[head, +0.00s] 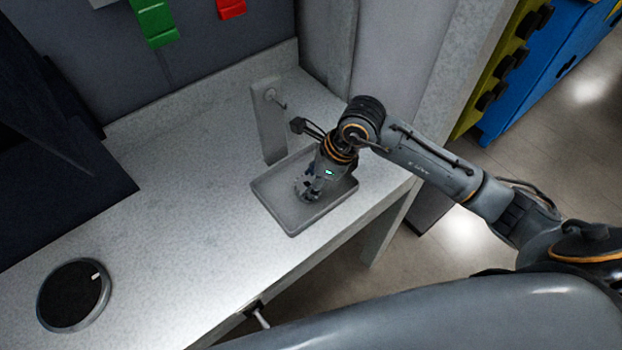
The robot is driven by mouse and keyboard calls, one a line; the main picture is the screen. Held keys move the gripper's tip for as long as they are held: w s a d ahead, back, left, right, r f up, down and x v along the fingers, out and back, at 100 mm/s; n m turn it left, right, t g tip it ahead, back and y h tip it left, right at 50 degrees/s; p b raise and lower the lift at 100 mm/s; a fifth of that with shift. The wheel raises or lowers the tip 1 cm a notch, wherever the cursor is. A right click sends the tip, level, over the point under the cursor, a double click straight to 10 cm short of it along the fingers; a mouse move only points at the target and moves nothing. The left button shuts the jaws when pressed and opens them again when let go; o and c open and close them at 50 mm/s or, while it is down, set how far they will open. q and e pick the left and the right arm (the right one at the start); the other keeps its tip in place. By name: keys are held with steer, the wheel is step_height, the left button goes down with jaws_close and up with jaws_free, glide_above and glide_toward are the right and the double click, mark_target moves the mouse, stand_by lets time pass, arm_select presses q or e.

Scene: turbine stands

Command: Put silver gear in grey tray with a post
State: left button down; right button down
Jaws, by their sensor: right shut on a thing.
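The grey tray (268,203) lies on the worktop near its right end. A grey upright post (268,125) with a small peg stands at the tray's back left edge. My right gripper (309,193) points down over the inside of the tray, shut on a small silver thing low at its fingers. That looks like the silver gear (304,188), but it is small and partly hidden by the fingers. I cannot tell whether it touches the tray floor. My left gripper is not in view.
A round black disc with a metal rim (74,295) lies at the front left of the worktop (180,240). A dark box-like block (60,200) stands at the left. Green (153,20) and red (231,8) pieces are on the back wall. The middle worktop is clear.

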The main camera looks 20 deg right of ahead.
steer(key=shift+f+b, duration=0.3)
steer(key=shift+c, duration=1.2)
jaws_free()
steer(key=shift+p+v, duration=0.6)
steer(key=shift+v, duration=0.35)
steer(key=shift+p+v, duration=1.25)
steer(key=shift+v, duration=1.35)
